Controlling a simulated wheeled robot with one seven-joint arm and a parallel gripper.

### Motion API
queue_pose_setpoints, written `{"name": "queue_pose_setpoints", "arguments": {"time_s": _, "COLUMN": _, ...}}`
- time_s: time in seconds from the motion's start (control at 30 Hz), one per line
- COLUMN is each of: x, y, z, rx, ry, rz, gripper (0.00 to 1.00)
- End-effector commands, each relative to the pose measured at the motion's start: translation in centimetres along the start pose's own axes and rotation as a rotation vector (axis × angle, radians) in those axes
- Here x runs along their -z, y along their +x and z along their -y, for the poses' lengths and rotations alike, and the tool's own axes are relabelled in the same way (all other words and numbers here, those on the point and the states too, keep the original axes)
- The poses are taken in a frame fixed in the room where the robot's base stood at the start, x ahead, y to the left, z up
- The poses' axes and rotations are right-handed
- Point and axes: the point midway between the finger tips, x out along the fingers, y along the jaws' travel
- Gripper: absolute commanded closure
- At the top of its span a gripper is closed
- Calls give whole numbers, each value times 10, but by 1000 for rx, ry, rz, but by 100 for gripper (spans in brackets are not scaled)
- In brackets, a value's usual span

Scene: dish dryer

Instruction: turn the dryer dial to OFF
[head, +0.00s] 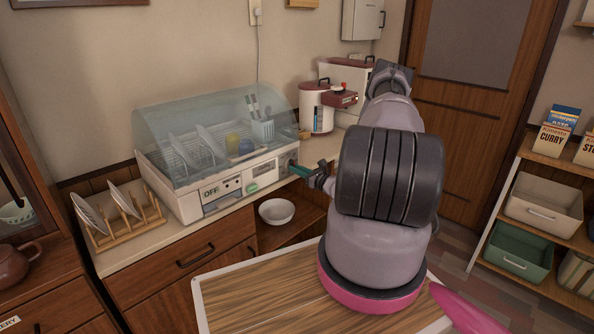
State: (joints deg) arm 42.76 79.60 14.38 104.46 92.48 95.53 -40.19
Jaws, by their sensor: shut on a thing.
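The dish dryer (184,202) stands on the counter at the left, white with a clear domed lid (215,112).
Plates and cups sit under the lid. A wooden rack (133,231) with plates stands left of the dryer. A white bowl (277,211) rests on the open shelf below. A rice cooker (317,108) stands behind at the right. A wooden tabletop (260,283) lies in front.

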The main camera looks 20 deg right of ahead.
Motion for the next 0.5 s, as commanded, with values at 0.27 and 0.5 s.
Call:
{"name": "queue_pose_setpoints", "arguments": {"time_s": 0.27, "x": 2, "y": -2, "z": 0, "rx": 0, "ry": 0, "rz": -5, "gripper": 52}}
{"name": "queue_pose_setpoints", "arguments": {"time_s": 0.5, "x": 1, "y": -1, "z": 0, "rx": 0, "ry": 0, "rz": -2, "gripper": 52}}
